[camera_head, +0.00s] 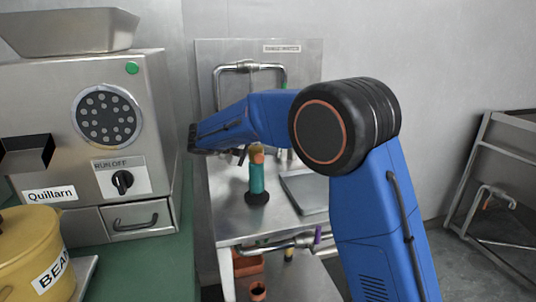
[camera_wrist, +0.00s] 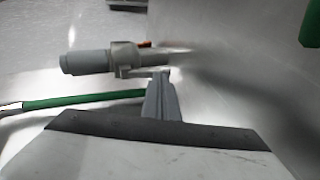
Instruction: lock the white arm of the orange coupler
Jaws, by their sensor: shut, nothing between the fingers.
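My gripper (camera_wrist: 161,96) shows in the wrist view as grey fingers closed together and empty. The fingertips are close below a grey cylindrical fitting (camera_wrist: 88,62); I cannot tell whether they touch it. A small orange-red piece (camera_wrist: 145,44) shows behind the fitting's collar and may be part of the orange coupler. A white arm cannot be made out clearly. In the head view my blue arm reaches left over the steel bench, and its fingertips are not clear. An orange-topped piece (camera_head: 257,154) is there below the arm, on a teal upright body (camera_head: 257,180).
A grinder (camera_head: 90,130) with a RUN/OFF knob (camera_head: 122,181) and a yellow bean pot (camera_head: 30,250) stand at left. A bent pipe (camera_head: 250,67) is on the back panel. A green hose (camera_wrist: 85,100) runs left of my fingers. A flat grey plate (camera_head: 305,190) lies on the bench.

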